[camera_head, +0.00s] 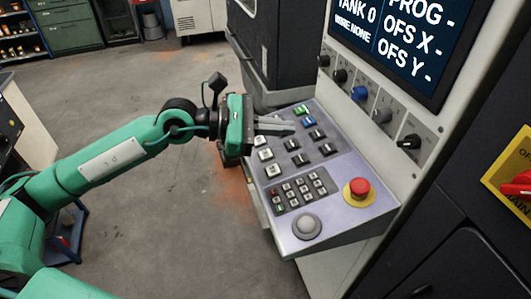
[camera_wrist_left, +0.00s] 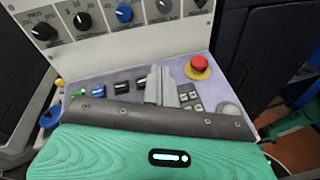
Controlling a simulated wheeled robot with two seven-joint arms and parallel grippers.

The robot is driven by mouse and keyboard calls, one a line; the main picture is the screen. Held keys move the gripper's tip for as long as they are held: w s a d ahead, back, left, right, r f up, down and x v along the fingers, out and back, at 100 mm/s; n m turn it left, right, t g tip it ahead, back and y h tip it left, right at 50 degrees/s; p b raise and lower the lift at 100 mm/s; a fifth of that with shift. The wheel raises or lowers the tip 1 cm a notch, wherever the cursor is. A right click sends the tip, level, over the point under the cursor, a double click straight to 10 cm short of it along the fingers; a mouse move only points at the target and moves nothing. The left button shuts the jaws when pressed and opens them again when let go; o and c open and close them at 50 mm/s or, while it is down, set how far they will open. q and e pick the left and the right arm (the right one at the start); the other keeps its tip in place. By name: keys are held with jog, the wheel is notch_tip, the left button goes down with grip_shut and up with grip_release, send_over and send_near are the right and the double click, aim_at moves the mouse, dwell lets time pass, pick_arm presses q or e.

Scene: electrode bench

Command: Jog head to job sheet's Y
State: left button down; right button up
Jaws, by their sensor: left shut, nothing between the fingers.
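The machine's control panel (camera_head: 347,222) slopes out below a screen (camera_head: 395,40). The screen reads TANK 0, WIRE NONE, PROG -, OFS X - and OFS Y -. The panel carries white, black, green and blue buttons, a keypad (camera_head: 297,190), a grey ball or knob (camera_head: 306,226) and a red emergency button (camera_head: 360,187). My left gripper (camera_head: 291,126) is shut and empty, over the upper left buttons. In the left wrist view its fingers (camera_wrist_left: 162,85) hide part of the panel; contact with a button cannot be told. My right gripper is not in view. No job sheet is visible.
A row of rotary knobs (camera_head: 359,94) runs below the screen. A red switch on a yellow plate (camera_head: 511,180) is at the far right. A green cabinet (camera_head: 68,25) stands at the back.

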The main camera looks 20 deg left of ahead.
aim_at(266, 154)
pick_arm(q)
jog(key=w+a+f+m+t+y, duration=0.1)
jog(key=w+a+y, duration=0.3)
jog(key=a, duration=0.4)
jog(key=shift+f+m+y, duration=0.45)
jog(key=shift+m+y, duration=0.15)
jog(key=shift+y, duration=0.3)
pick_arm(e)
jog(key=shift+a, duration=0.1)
pick_arm(q)
jog(key=shift+w, duration=0.1)
